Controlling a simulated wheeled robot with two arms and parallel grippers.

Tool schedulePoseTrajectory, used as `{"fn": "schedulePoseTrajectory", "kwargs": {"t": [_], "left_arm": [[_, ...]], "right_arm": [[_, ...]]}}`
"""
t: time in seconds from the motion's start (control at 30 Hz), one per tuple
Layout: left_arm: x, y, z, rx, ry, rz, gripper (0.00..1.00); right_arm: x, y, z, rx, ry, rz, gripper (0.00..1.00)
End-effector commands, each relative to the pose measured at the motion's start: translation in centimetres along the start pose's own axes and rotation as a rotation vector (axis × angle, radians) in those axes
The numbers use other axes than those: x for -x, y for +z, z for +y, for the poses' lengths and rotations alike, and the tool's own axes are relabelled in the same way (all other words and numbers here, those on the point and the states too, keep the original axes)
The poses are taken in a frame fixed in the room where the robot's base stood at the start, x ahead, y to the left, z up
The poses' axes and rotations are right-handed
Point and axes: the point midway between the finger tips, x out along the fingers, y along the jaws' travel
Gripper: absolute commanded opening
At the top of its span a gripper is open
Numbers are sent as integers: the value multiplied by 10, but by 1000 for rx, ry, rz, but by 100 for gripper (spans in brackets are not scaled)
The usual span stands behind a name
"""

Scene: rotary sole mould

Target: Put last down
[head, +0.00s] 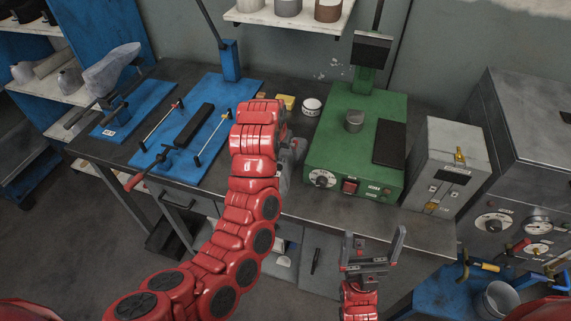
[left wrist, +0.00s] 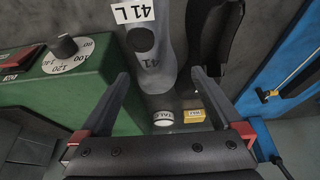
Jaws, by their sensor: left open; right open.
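A grey shoe last marked 41 L (left wrist: 150,60) shows in the left wrist view, beyond the opening of my left gripper (left wrist: 160,76). The two fingers are spread apart on either side of its near end, and I see neither closed on it. In the head view the grey last (head: 287,172) is mostly hidden behind my left arm, over the bench near its front edge. Its underside is hidden, so I cannot tell how it rests. My right gripper (head: 374,240) is open and empty in front of the bench.
A green machine (head: 325,155) stands right of the last, and a blue fixture (head: 215,95) stands left. A yellow box (head: 286,102) and a white tin (head: 311,107) sit behind. A dark, long object (left wrist: 222,40) lies beside the last. Another grey last (head: 112,68) is at left.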

Motion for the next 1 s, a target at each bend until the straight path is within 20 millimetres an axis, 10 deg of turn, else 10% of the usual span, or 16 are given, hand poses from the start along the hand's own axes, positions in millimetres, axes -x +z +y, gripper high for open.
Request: {"fn": "schedulePoseTrajectory", "kwargs": {"t": [0.73,1.0], "left_arm": [[-52,4,6,0,-1,1,100],[-52,4,6,0,-1,0,51]], "right_arm": [[-24,-4,1,0,0,0,100],[-24,-4,1,0,0,0,100]]}}
